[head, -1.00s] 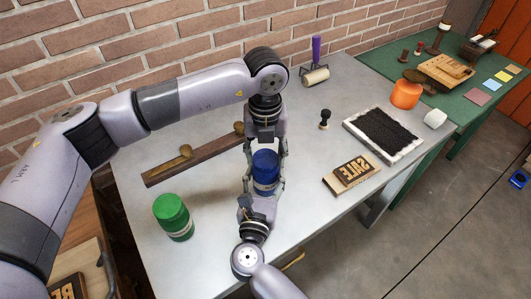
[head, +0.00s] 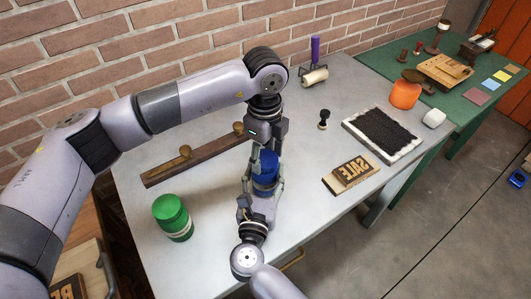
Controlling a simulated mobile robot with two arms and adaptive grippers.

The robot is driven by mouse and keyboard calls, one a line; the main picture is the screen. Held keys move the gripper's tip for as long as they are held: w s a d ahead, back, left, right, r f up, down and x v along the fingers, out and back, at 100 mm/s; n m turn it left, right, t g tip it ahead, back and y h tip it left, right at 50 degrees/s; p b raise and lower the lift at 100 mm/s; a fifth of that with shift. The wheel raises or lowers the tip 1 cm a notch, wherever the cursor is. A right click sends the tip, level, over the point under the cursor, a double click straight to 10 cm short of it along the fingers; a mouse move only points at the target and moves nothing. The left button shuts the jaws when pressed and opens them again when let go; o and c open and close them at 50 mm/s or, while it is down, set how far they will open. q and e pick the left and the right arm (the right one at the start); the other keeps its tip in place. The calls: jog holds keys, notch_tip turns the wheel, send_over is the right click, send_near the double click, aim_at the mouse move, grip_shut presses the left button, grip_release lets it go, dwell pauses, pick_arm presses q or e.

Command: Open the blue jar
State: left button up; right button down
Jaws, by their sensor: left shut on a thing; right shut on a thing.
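The blue jar (head: 264,186) stands upright on the grey table, with a pale band around its body. My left gripper (head: 266,158) comes down from above and is shut on the jar's blue lid (head: 269,167). My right gripper (head: 262,190) reaches in from the front and is shut on the jar's body. Fingers of both grippers cover parts of the jar. The lid sits at the top of the body; I cannot tell whether there is a gap between them.
A green jar (head: 173,218) stands at the left front. A wooden rail with brass knobs (head: 190,157) lies behind. A SALE block (head: 351,175), a small stamp (head: 324,119), a brayer (head: 314,75) and a black-topped tray (head: 417,148) lie to the right. The front right tabletop is clear.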

aim_at(265, 158)
pick_arm(q)
jog(key=shift+r, duration=0.15)
pick_arm(e)
jog(key=shift+a, duration=0.1)
pick_arm(q)
jog(key=shift+r, duration=0.95)
jog(key=shift+r, duration=2)
pick_arm(e)
jog(key=c, duration=0.6)
grip_release()
jog(key=shift+o, duration=0.2)
